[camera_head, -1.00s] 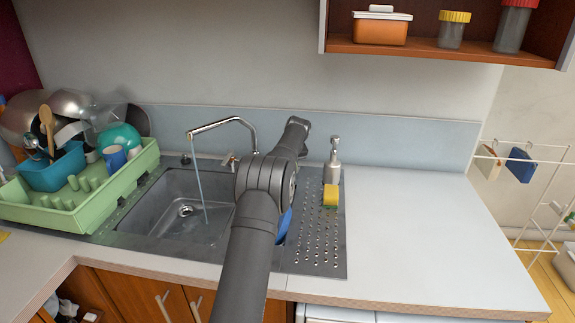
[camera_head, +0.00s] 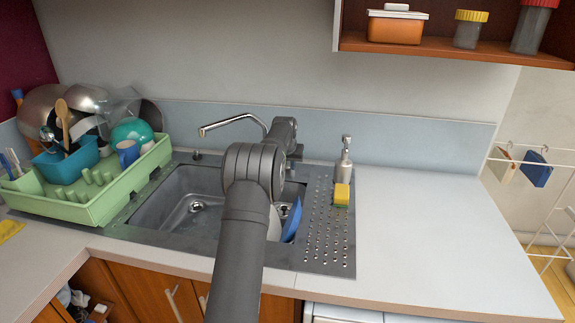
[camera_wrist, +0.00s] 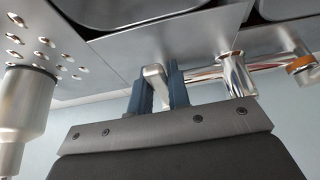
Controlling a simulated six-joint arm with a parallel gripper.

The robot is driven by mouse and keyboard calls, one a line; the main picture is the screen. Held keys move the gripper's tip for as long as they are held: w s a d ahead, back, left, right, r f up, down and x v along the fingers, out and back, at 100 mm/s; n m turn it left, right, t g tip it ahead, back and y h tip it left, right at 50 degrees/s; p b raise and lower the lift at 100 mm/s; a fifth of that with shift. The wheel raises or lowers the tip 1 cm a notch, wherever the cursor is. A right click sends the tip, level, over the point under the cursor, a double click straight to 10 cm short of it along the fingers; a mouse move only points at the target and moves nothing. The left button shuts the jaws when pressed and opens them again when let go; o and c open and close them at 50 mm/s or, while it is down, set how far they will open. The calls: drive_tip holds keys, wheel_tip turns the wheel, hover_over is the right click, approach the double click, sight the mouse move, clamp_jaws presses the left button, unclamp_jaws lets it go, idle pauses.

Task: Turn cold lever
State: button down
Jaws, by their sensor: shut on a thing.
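The chrome tap (camera_head: 236,123) stands behind the sink (camera_head: 178,192), its spout reaching left over the basin, and no water stream shows. In the wrist view the tap's base (camera_wrist: 236,76) is to the right of my gripper. My gripper (camera_wrist: 157,88) has its two dark blue fingers on either side of a pale metal lever (camera_wrist: 153,73) and is shut on it. Whether this is the cold lever is not marked. In the head view my arm hides the levers and my fingers.
A soap dispenser (camera_head: 344,160) and a yellow-green sponge (camera_head: 341,194) stand right of the sink. The dispenser also shows in the wrist view (camera_wrist: 22,105). A blue dish (camera_head: 292,221) leans in the basin. A loaded green rack (camera_head: 96,211) is left. The right counter (camera_head: 425,235) is clear.

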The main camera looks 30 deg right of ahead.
drive_tip(key=c, duration=1.3)
unclamp_jaws()
drive_tip(key=shift+a+r, duration=0.1)
drive_tip(key=shift+r, duration=0.05)
drive_tip(key=shift+v, duration=0.85)
drive_tip(key=shift+v, duration=3)
drive_tip(key=shift+x, duration=3.2)
